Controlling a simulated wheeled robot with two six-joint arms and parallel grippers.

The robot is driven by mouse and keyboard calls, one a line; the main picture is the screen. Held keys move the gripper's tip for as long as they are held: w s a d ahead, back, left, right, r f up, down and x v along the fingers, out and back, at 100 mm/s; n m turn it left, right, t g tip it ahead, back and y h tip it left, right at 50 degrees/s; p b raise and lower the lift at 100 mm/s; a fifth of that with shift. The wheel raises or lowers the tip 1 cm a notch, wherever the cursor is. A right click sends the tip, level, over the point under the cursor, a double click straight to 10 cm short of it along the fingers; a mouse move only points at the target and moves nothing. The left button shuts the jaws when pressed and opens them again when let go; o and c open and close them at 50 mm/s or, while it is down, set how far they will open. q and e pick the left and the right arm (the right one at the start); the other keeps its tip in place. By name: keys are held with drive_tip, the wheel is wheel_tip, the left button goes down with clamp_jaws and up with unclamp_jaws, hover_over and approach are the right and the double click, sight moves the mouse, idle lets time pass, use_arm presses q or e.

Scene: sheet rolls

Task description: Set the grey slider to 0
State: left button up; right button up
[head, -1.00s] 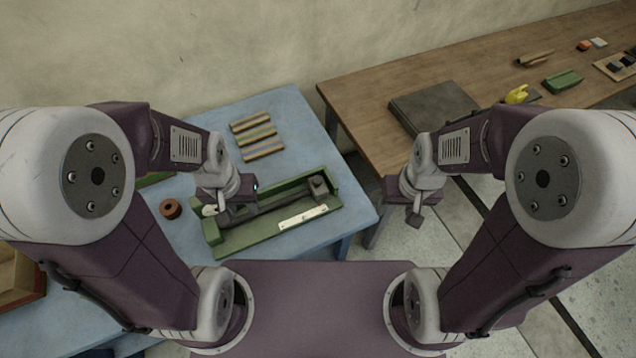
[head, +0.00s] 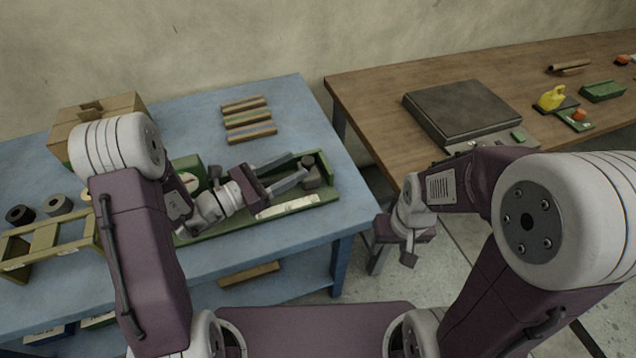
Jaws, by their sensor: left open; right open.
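The grey slider (head: 311,172) is a small dark grey block near the right end of a green tray-like fixture (head: 322,196) on the blue table. A pale scale strip (head: 287,207) runs along the fixture's front; its marks are too small to read. My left gripper (head: 298,169) is open above the fixture, its two long fingers pointing right toward the slider. The fingertips are close to the slider; I cannot tell whether they touch it. My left arm hides the fixture's left part. My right gripper (head: 408,258) is open and empty, over the gap beside the tables.
Several wooden strips (head: 248,119) lie behind the fixture. A cardboard box (head: 100,112), dark rolls (head: 58,205) and a yellowish wooden rack (head: 48,237) are on the left. The brown table (head: 385,140) on the right holds a grey flat plate (head: 460,110) and a yellow object (head: 551,97).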

sight(313, 158)
use_arm(q)
drive_tip(key=shift+a+f, duration=0.3)
drive_tip(key=shift+f, duration=0.5)
drive_tip(key=shift+d+r, duration=0.2)
drive_tip(key=x, duration=0.9)
drive_tip(key=shift+a, duration=0.1)
clamp_jaws()
idle(0.4)
